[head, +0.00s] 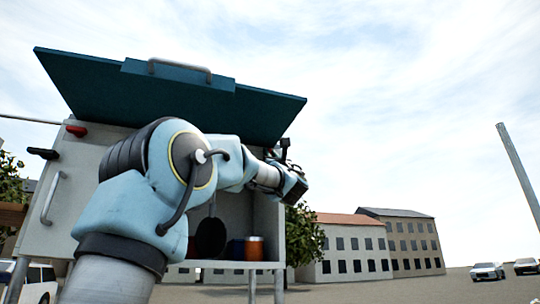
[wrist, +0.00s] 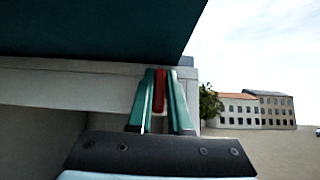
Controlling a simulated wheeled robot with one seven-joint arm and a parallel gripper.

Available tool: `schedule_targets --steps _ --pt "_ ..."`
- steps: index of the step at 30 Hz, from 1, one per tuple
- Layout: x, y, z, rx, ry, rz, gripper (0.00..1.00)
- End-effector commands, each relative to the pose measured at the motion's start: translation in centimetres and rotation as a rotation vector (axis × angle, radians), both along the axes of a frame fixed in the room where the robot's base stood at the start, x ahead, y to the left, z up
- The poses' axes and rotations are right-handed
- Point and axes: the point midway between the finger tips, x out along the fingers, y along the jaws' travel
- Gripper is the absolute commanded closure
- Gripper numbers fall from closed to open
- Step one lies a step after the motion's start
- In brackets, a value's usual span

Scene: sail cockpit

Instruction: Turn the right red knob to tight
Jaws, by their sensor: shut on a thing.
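The right red knob (wrist: 159,90) shows in the wrist view as an upright red bar at the right end of the pale cabinet's front edge. My gripper (wrist: 161,76) has its two teal fingers on either side of the knob, shut on it. In the head view my gripper (head: 292,184) is at the cabinet's right upper corner, and it and my arm hide the knob there. I see no tight mark in either view.
The cabinet (head: 90,190) has a raised teal lid (head: 170,105) above my gripper. Another red knob (head: 76,131) and a black knob (head: 43,153) are on its left side. A black pan (head: 210,238) and a copper pot (head: 254,249) are inside. Right of the cabinet is open.

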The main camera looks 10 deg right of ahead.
Motion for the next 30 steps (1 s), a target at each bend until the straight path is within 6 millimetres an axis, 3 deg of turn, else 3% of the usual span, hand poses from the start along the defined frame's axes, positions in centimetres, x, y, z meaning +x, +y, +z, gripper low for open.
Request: schedule_targets --steps 8,30 --pt "-0.06 0.06 -0.55 0.107 0.012 0.0 1.0" --pt "0.16 -0.05 -0.2 0.703 0.091 0.003 1.0"
